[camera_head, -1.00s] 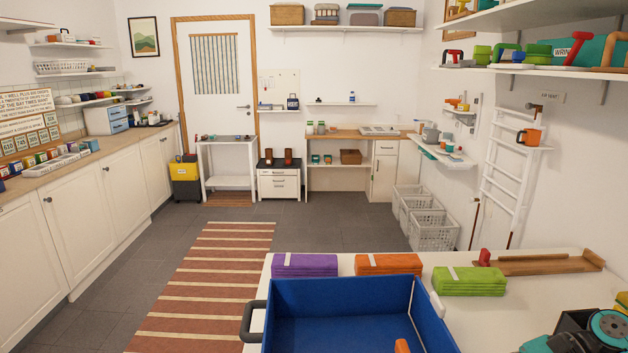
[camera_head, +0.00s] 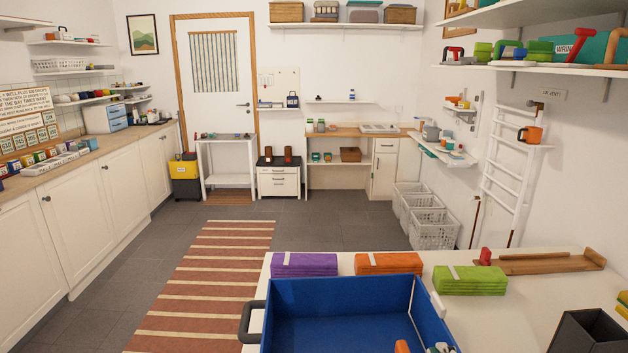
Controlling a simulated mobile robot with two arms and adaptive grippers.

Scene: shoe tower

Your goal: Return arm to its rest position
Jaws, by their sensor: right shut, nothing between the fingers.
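Only a small grey and greenish tip of my right gripper (camera_head: 441,347) shows at the bottom edge of the head view. It appears over the near right part of the blue bin (camera_head: 340,298). It is shut with nothing held; most of it and its arm are cut off by the frame. My left gripper is not in view.
The bin stands on a white table (camera_head: 500,318). A wooden tray (camera_head: 540,263) lies at the back right, and a dark open box (camera_head: 588,332) stands at the front right.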

